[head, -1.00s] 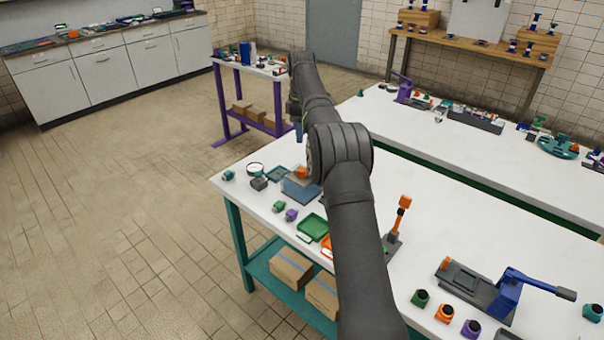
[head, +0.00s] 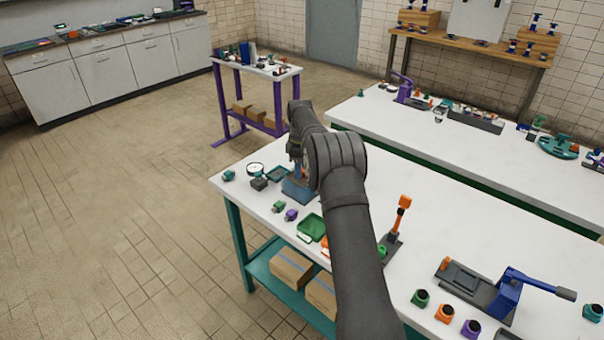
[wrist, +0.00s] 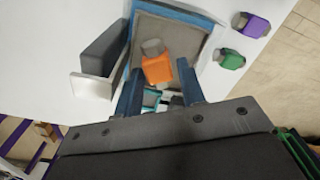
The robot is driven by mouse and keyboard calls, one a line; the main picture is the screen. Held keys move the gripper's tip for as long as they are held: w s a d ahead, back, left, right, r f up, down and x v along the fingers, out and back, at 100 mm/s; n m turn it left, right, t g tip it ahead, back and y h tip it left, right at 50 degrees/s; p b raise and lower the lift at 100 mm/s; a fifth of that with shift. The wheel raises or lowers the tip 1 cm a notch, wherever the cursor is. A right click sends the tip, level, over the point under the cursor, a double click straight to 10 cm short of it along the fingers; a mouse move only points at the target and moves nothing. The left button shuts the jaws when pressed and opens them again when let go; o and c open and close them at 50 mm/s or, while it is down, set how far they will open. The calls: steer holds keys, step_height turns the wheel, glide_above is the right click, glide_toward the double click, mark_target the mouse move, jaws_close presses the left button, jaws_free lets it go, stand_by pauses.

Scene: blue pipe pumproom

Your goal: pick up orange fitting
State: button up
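The orange fitting (wrist: 157,69), with a grey end, sits on the grey surface of a blue-rimmed tray-like fixture (wrist: 200,22) in the wrist view. My gripper (wrist: 160,66) is open above it, with one blue finger on each side. Gaps show between the fingers and the fitting, and I cannot tell how far down the fingertips reach. In the head view the blue fixture (head: 298,192) stands at the far left end of the near table, and my arm hides the fitting there.
A green fitting (wrist: 230,59) and a purple fitting (wrist: 256,25) lie beside the fixture. A dark grey block (wrist: 104,48) stands at its other side. A green tray (head: 312,228) and an upright orange-handled tool (head: 402,212) stand nearer along the table.

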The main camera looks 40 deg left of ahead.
steer(key=shift+f, duration=0.2)
steer(key=c, duration=0.8)
steer(key=shift+r, duration=0.2)
